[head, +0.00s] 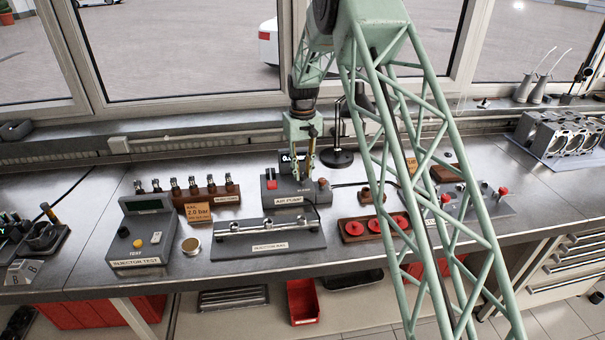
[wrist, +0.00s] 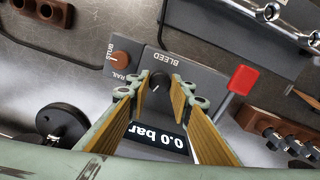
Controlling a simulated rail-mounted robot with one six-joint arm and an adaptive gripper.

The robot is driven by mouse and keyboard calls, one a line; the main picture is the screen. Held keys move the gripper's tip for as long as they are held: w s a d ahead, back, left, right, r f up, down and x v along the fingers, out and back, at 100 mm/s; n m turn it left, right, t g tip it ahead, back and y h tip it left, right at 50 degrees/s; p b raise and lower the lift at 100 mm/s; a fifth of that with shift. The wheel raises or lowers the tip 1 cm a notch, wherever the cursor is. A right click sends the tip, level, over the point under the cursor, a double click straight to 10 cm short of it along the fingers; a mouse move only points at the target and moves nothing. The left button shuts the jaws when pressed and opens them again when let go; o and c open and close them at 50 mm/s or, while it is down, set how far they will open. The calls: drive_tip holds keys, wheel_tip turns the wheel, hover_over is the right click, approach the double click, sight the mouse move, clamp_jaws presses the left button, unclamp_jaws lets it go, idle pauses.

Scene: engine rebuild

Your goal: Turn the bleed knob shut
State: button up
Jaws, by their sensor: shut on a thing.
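The bleed knob (wrist: 155,91) is a small black round knob with a pale pointer mark, on the grey face of the air pump, beside the word BLEED. My gripper (wrist: 159,82) is shut on it, one finger pad on either side in the wrist view. In the head view my gripper (head: 301,165) reaches down onto the air pump (head: 290,200), and its arm and fingers hide the knob there. The pump's display (wrist: 170,143) reads 0.0 bar, upside down in the wrist view.
A red switch (wrist: 243,79) and an orange-brown RAIL STUB knob (wrist: 120,58) flank the bleed knob. The injector rail (head: 267,229) lies in front of the pump. An injector tester (head: 145,238) and a 2.0 bar card (head: 198,213) stand left. A black round-based stand (head: 338,158) is behind.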

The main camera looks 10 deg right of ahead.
sight(303, 175)
drive_tip(key=shift+n+b, duration=0.3)
drive_tip(key=shift+n, duration=1.8)
drive_tip(key=o, duration=0.9)
drive_tip(key=shift+r, duration=0.15)
drive_tip(key=shift+r, duration=5.9)
